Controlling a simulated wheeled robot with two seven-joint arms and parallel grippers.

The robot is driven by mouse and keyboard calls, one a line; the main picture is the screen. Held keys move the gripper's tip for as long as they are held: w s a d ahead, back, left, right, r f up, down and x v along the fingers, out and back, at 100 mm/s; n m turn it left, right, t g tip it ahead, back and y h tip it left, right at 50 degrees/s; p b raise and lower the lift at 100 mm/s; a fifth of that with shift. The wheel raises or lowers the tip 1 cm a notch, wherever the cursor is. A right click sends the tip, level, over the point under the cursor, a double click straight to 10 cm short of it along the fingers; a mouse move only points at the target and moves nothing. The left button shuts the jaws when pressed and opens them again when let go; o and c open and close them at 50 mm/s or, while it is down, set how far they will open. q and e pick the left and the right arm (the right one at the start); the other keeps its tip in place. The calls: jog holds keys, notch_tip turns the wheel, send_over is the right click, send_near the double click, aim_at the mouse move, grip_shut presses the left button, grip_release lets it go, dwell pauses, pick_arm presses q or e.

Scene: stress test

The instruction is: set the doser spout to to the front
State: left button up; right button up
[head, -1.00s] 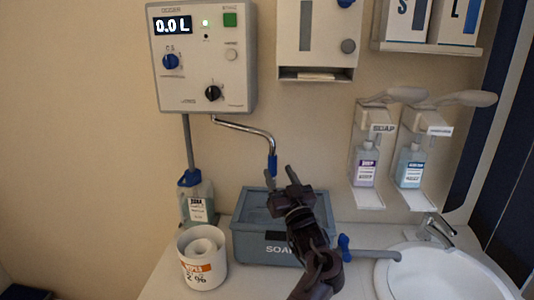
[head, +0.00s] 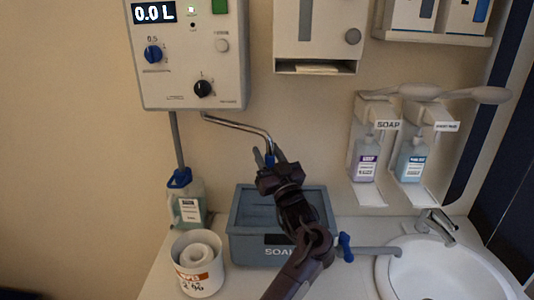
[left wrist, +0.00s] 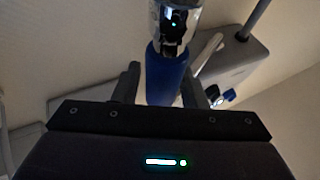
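The doser (head: 190,60) is a pale wall box with a 0.0 L display. Its metal spout (head: 238,126) comes out below it, slants right and bends down to a blue tip (head: 270,160). The left wrist view shows this blue tip (left wrist: 165,75) between the two fingers of my left gripper (left wrist: 162,85). The fingers are apart, with a small gap visible on the left side; contact on the right side is unclear. In the head view my left gripper (head: 270,158) is at the tip, partly hiding it. My right gripper is in neither view.
A grey-blue soap basin (head: 250,246) stands below the spout. A white tub (head: 187,279) and a blue-capped bottle (head: 188,210) are to its left. Soap dispensers (head: 366,140) hang on the wall.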

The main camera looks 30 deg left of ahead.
pick_arm(q)
jog(key=shift+c, duration=3.5)
jog(key=shift+a+f, duration=0.1)
grip_shut()
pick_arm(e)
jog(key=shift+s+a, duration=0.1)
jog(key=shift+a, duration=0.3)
